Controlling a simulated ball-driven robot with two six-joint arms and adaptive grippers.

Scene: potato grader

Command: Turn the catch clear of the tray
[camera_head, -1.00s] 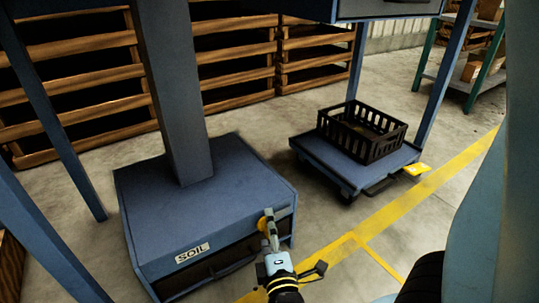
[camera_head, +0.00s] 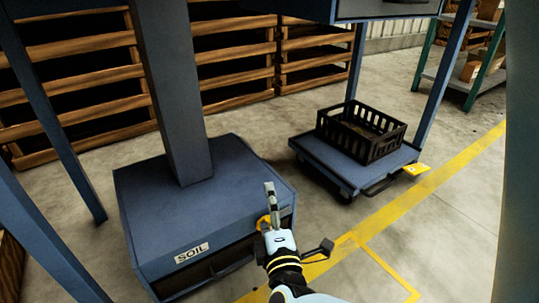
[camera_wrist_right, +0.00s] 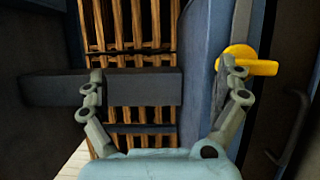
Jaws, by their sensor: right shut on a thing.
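The yellow catch (camera_head: 263,222) is at the right end of the front of the blue box marked SOIL (camera_head: 192,253), partly hidden by my right gripper. My right gripper (camera_head: 270,190) is shut on the catch, with its fingers over the box's front right corner. In the right wrist view the catch (camera_wrist_right: 240,60) lies against the right finger, and the fingers stand well apart there. The tray (camera_head: 200,275) looks like the dark drawer low in the box front; its details are hard to see. My left gripper is out of view.
A blue column (camera_head: 172,90) rises from the box. Wooden crates (camera_head: 75,100) line the back. Yellow floor lines (camera_head: 370,212) cross clear floor.

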